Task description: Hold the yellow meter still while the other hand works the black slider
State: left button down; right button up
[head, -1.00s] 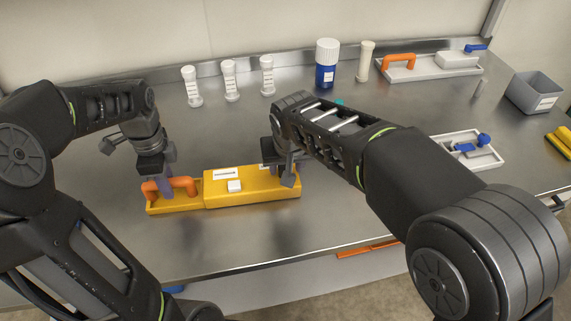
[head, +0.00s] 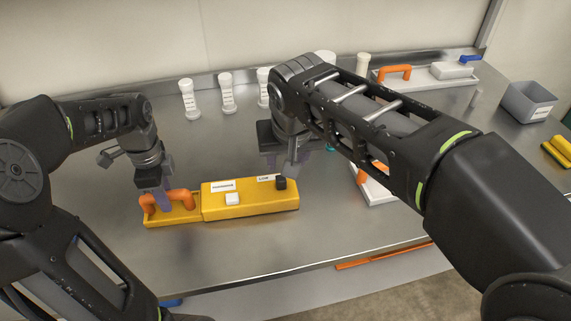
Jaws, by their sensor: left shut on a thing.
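The yellow meter (head: 250,202) lies on the steel bench at left centre, with an orange handle (head: 167,202) at its left end. My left gripper (head: 163,200) is shut on the orange handle. The black slider (head: 281,183) shows at the right end of the meter's top, beside a small label. A white block (head: 232,199) sits on the top near the middle. My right gripper (head: 287,160) is above and behind the slider, apart from it. Its fingers are partly hidden by its own wrist, so I cannot tell their opening.
White-capped tubes (head: 227,92) stand along the back. A tray with an orange handle (head: 394,72) is at the back right, near a grey bin (head: 529,101). Another white tray (head: 378,195) lies partly behind my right arm. The bench in front of the meter is clear.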

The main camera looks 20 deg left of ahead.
dwell(0.4)
pick_arm(q)
jog(key=c, duration=0.9)
grip_release()
jog(key=shift+r+p, duration=3.25)
jog(key=shift+r, duration=0.8)
jog(key=shift+f, duration=0.1)
